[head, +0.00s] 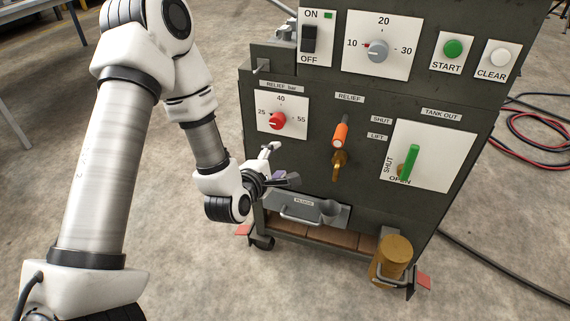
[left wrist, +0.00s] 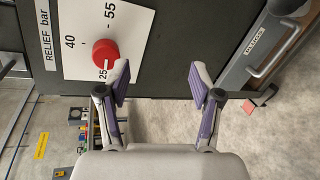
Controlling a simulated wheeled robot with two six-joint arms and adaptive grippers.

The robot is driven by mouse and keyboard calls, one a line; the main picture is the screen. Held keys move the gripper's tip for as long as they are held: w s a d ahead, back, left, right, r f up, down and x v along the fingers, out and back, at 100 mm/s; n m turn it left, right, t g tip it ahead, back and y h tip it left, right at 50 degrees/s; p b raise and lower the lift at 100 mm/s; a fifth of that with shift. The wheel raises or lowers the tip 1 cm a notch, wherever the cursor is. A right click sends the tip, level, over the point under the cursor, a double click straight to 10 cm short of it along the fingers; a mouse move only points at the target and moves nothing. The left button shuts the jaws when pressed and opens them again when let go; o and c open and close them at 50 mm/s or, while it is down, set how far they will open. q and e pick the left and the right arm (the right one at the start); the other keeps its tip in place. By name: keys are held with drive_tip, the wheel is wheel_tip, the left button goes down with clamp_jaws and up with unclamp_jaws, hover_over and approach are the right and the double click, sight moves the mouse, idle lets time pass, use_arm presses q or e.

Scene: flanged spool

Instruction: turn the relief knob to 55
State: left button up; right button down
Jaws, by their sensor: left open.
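The red relief knob (head: 278,120) sits on a white plate (head: 262,105) marked 25, 40 and 55, on the dark cabinet front. Its light pointer mark appears to face the 25. In the left wrist view the knob (left wrist: 105,52) is at upper left, just beyond the tip of the left-hand finger. My left gripper (head: 279,165) is open and empty, below the knob in the head view. Its two purple-padded fingers (left wrist: 160,76) are spread wide in the left wrist view, with the knob outside the gap between them. My right gripper is not in view.
An orange-handled relief lever (head: 340,135) and a green tank-out handle (head: 410,162) are right of the knob. A grey drawer with a handle (head: 302,218) lies below my gripper. A dial (head: 378,50) and switch (head: 310,38) are above. A brass cylinder (head: 392,258) stands at lower right.

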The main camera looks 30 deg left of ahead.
sight(275, 124)
use_arm(q)
drive_tip(key=w+a+r+n+t+b, duration=0.1)
drive_tip(key=w+n, duration=0.1)
drive_tip(key=w, duration=0.1)
drive_tip(key=w+a+r+n+t+y+b, duration=0.1)
drive_tip(key=w+a+n, duration=0.1)
drive_tip(key=w+a+r+n+t+y, duration=0.1)
drive_tip(key=w+a+r+n, duration=0.1)
drive_tip(key=w, duration=0.1)
drive_tip(key=shift+w+a+r+n+b, duration=0.1)
drive_tip(key=shift+w+a+n+b, duration=0.1)
drive_tip(key=shift+w+n+b, duration=0.15)
drive_tip(key=c, duration=1.1)
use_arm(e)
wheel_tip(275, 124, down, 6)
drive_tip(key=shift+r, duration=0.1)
